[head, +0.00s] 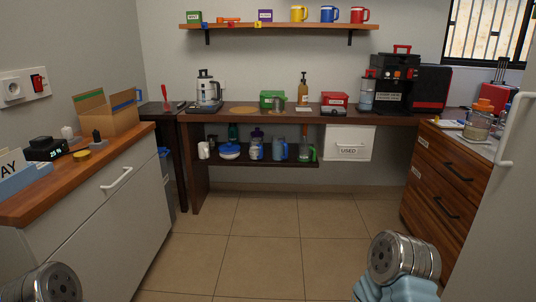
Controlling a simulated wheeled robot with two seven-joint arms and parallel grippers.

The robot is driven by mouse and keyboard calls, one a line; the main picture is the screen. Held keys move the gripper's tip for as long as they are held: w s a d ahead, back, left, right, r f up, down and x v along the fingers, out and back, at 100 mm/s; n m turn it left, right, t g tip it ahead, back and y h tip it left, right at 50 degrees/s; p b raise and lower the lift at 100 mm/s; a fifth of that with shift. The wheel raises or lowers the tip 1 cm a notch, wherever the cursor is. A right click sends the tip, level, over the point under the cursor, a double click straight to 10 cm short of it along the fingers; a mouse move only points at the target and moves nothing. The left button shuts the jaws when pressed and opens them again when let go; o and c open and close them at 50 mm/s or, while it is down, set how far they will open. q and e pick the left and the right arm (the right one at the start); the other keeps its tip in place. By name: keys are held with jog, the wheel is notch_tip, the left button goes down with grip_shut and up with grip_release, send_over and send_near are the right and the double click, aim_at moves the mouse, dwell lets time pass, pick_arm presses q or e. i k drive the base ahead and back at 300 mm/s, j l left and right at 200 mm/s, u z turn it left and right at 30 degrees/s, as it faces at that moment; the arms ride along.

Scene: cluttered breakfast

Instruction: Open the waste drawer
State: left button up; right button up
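A wooden drawer cabinet stands at the right, with an upper drawer (449,165) and a lower drawer (432,196). Each has a dark bar handle and a small pale label too small to read. Both drawers look shut. A light cabinet front (85,215) with a white bar handle (117,180) stands at the left and also looks shut. I cannot tell which drawer is the waste drawer. Only parts of my arms show along the bottom edge, at the left and right of centre. Neither gripper's fingers are in view.
The tiled floor (250,255) in the middle is clear. A dark bench (365,119) along the back wall bears a coffee machine and other items. A white bin marked USED (350,138) hangs below it. A pale door with a white handle (517,100) is at the right edge.

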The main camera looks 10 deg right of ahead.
aim_at(339, 142)
jog(key=i+l+z, duration=0.45)
jog(key=i, duration=0.5)
jog(key=i+z, duration=0.45)
jog(key=i, duration=0.5)
